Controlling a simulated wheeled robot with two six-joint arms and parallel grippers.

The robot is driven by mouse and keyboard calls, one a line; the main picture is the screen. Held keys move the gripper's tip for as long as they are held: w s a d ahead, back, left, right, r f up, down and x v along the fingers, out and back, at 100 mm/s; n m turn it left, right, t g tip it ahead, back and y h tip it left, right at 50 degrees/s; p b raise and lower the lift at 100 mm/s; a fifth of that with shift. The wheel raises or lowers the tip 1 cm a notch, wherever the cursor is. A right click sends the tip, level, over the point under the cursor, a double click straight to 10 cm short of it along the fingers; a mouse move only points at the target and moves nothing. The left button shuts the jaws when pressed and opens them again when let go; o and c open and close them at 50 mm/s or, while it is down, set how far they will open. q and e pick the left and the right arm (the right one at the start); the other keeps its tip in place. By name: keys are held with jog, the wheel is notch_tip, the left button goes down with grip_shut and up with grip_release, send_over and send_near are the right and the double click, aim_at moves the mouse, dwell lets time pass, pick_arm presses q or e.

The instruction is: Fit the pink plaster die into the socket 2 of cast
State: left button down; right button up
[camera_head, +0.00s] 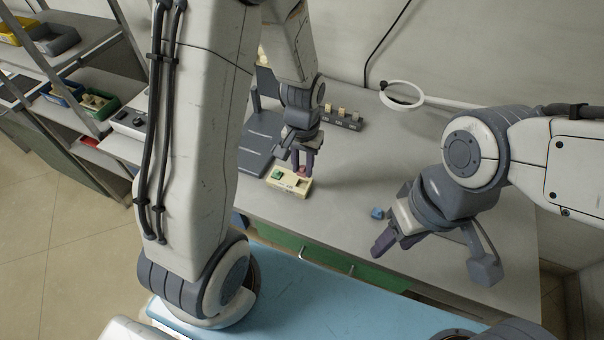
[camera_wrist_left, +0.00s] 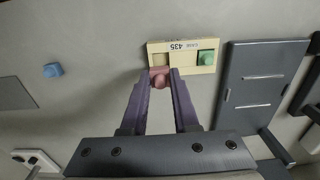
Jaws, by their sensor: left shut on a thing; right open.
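The cream cast (camera_head: 290,183) lies on the bench; it also shows in the left wrist view (camera_wrist_left: 182,46). A green die (camera_wrist_left: 206,58) sits in one end of it. My left gripper (camera_head: 303,168) is shut on the pink plaster die (camera_wrist_left: 161,72) at the other part of the cast. The die is at the cast's edge in the wrist view; whether it is seated or above the socket I cannot tell. My right gripper (camera_head: 381,250) is open and empty, off to the right near the bench front. A blue die (camera_head: 377,213) lies on the bench beside it.
A dark grey tray-like stand (camera_wrist_left: 258,82) is beside the cast. A white ring lamp (camera_head: 402,94) is at the back. Shelves with bins (camera_head: 56,40) are at far left. The bench between cast and blue die is clear.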

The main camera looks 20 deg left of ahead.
aim_at(302, 175)
pick_arm(q)
jog(key=shift+a+f, duration=0.1)
jog(key=shift+f, duration=2)
jog(key=shift+s+f+b, duration=0.15)
jog(key=shift+f+b, duration=0.25)
jog(key=shift+f, duration=0.2)
jog(key=c, duration=0.7)
grip_release()
jog(key=shift+f, duration=0.1)
notch_tip(302, 175, up, 13)
jog(key=shift+r+p, duration=0.15)
jog(key=shift+p, duration=0.4)
jog(key=s+d+r+m, duration=0.2)
jog(key=s+d, duration=0.2)
jog(key=s, duration=0.2)
jog(key=s+d+r+m, duration=0.2)
jog(key=s+d, duration=0.2)
jog(key=s, duration=0.2)
jog(key=s+d+r+m+h, duration=0.1)
jog(key=s+d+r+m, duration=0.1)
jog(key=s+d+m, duration=0.1)
jog(key=shift+s+d+r, duration=0.1)
jog(key=shift+s+d, duration=0.3)
jog(key=shift+s, duration=0.3)
jog(key=shift+s+d+r, duration=0.1)
jog(key=shift+s+d, duration=0.25)
jog(key=shift+s, duration=0.35)
